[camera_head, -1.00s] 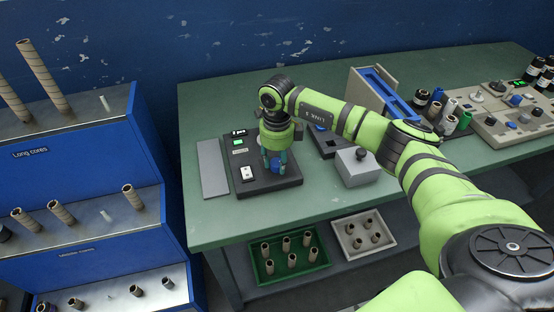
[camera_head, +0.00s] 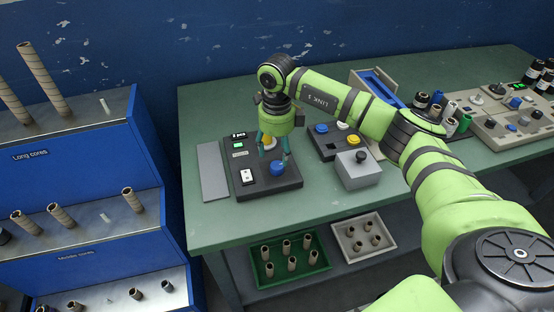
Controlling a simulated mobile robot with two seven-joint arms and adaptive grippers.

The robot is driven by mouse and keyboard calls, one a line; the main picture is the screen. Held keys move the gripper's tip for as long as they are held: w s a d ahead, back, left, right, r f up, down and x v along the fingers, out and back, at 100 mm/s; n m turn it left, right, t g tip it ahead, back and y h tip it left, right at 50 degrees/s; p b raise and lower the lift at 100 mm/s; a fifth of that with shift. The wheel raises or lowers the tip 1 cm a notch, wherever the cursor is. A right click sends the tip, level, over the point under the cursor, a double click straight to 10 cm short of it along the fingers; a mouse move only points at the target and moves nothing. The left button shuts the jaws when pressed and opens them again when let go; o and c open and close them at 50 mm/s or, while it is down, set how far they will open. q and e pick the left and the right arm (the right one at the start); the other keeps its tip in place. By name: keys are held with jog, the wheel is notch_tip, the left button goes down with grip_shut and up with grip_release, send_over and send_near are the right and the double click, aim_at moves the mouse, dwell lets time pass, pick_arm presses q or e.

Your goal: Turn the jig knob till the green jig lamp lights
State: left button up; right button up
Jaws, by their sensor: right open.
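The dark jig panel (camera_head: 255,190) lies flat on the green bench. Its blue knob (camera_head: 278,168) sits at the panel's right part. A small lamp (camera_head: 239,145) on the panel's left side shows bright green. Below it is a white switch block (camera_head: 247,176). My right gripper (camera_head: 273,155) points down just above and behind the blue knob. Its teal fingers are open, with nothing held, and the knob looks clear of them. A yellow part (camera_head: 267,142) shows between the fingers, partly hidden. My left gripper is not in view.
A second dark panel (camera_head: 328,150) with blue and yellow buttons and a grey box (camera_head: 357,170) with a dark knob stand to the right. A grey plate (camera_head: 213,168) lies left of the jig. The bench (camera_head: 215,218) is clear in front.

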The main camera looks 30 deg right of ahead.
aim_at(277, 165)
notch_tip(277, 165, up, 7)
jog(key=shift+f, duration=0.2)
dwell(0.5)
